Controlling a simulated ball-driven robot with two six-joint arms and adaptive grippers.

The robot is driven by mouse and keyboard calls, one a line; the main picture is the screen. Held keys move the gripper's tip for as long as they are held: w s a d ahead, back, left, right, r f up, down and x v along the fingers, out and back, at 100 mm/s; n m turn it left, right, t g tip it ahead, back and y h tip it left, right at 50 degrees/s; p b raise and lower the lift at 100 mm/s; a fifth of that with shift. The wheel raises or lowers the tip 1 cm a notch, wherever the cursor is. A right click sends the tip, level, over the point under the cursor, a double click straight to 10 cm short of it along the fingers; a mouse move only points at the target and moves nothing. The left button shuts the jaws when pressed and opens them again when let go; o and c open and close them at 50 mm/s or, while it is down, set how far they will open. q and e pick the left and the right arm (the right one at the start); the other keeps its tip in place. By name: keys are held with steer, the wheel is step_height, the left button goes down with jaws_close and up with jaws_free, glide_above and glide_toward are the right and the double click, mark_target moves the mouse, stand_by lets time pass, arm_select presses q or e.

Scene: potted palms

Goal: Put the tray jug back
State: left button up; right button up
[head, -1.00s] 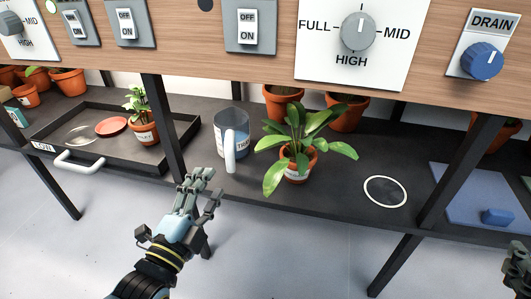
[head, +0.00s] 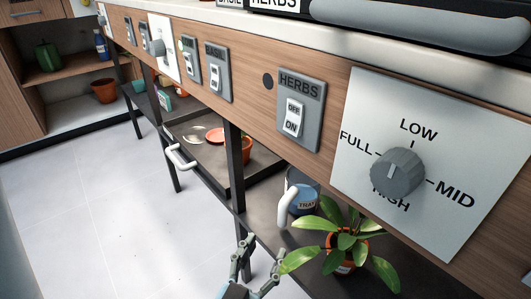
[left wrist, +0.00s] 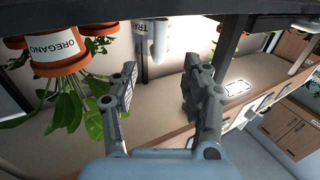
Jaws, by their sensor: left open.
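In the left wrist view, which looks upside down, the jug (left wrist: 163,30) shows at the top, beyond my open fingers (left wrist: 160,90). My right gripper is not in view.
A leafy potted plant (head: 342,246) stands close right of the jug. A dark tray (head: 262,164) with a white handle lies left, beyond a black post (head: 234,165). The switch panel (head: 299,110) overhangs the shelf. The pale floor (head: 90,210) at left is clear.

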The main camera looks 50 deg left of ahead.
mark_target(281, 218)
arm_select(q)
steer(key=b+x, duration=0.1)
steer(key=x, duration=0.5)
steer(key=shift+w+f+b, duration=0.1)
steer(key=shift+w+b, duration=0.05)
steer(key=shift+b, duration=0.2)
steer(key=b+x, duration=0.1)
steer(key=x, duration=0.2)
steer(key=shift+w+a, duration=0.15)
steer(key=shift+w, duration=0.05)
steer(key=shift+w+a, duration=0.2)
steer(key=shift+w, duration=0.25)
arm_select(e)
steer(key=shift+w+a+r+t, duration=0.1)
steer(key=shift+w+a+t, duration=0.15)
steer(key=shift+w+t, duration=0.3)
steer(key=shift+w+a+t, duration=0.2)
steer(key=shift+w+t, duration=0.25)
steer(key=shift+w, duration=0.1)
arm_select(q)
jaws_close()
jaws_free()
